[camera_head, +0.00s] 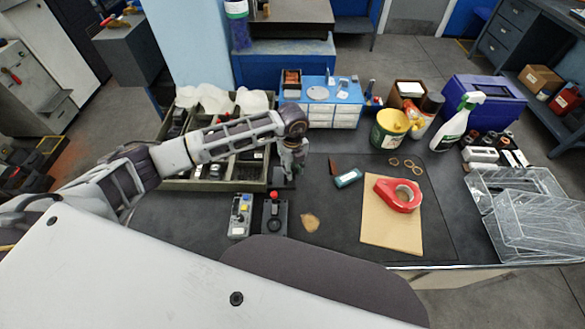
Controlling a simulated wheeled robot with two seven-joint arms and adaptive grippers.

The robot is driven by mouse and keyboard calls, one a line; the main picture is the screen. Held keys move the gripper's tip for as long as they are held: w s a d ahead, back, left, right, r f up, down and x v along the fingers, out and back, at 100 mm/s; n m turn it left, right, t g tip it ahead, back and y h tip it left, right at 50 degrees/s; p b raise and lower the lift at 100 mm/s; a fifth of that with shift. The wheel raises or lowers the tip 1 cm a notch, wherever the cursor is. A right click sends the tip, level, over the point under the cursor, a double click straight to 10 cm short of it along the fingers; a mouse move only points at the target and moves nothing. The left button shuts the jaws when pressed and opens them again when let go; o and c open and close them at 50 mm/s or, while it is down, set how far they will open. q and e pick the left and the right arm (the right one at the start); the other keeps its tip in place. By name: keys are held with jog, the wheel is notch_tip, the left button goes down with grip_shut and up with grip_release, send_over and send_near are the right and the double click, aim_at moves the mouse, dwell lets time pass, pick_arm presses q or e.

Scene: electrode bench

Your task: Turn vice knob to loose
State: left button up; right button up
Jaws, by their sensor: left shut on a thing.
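My left arm reaches in from the left, and its gripper (291,165) points down at the back middle of the dark bench mat. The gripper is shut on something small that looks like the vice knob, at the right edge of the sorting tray. The grip itself is too small and covered to see clearly. The vice (279,180) seems to be the grey metal thing right under the gripper, mostly hidden by it. I cannot tell how far the knob is turned. My right gripper is not in view.
A black block with a red-topped lever (273,198) and a grey control box (240,215) stand just in front. The sorting tray (180,184) lies left. A tape dispenser (398,195) sits on cardboard (378,232) at right.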

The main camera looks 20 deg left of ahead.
pick_arm(q)
jog(key=o, duration=1)
notch_tip(320, 180, up, 12)
dwell(0.6)
dwell(0.6)
